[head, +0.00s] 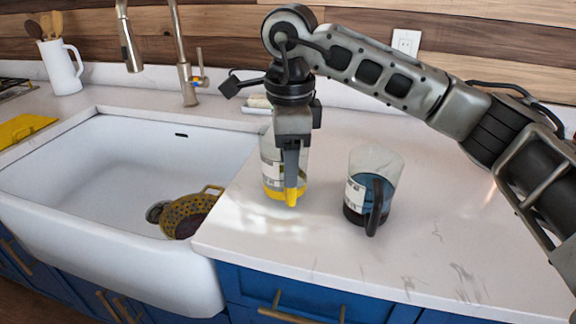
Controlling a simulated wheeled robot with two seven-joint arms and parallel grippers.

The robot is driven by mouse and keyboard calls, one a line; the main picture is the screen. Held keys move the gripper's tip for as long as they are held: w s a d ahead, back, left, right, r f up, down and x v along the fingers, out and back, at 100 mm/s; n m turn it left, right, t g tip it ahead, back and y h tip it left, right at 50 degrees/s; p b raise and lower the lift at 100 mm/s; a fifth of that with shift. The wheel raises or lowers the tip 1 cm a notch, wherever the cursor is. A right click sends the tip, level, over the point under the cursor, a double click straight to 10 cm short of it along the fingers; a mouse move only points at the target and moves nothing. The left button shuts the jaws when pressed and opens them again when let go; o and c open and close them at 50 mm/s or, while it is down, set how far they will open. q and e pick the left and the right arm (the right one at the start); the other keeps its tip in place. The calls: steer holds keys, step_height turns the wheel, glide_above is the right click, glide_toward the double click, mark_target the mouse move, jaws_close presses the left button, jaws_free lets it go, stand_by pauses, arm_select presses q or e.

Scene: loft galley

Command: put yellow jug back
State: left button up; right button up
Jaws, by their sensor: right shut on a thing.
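The yellow jug (271,183) is a clear container with yellow at its bottom and a pale label on its side. It is upright at the counter's left part, close to the sink. My right gripper (291,190) points down in front of it and is shut on it, at a yellow-tipped part of the handle side. The gripper hides much of the jug. I cannot tell whether the jug's base touches the counter. My left gripper is not in view.
A similar clear jug with dark blue contents (357,190) and a dark handle stands just right. A white sink (120,160) holds a patterned yellow colander (186,214). A tap (187,75) rises behind. The white counter (450,220) is clear at the right.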

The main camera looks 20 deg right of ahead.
step_height(320, 180, down, 2)
steer(key=shift+a, duration=0.1)
steer(key=shift+f, duration=0.25)
steer(key=o, duration=1.6)
steer(key=shift+r, duration=0.1)
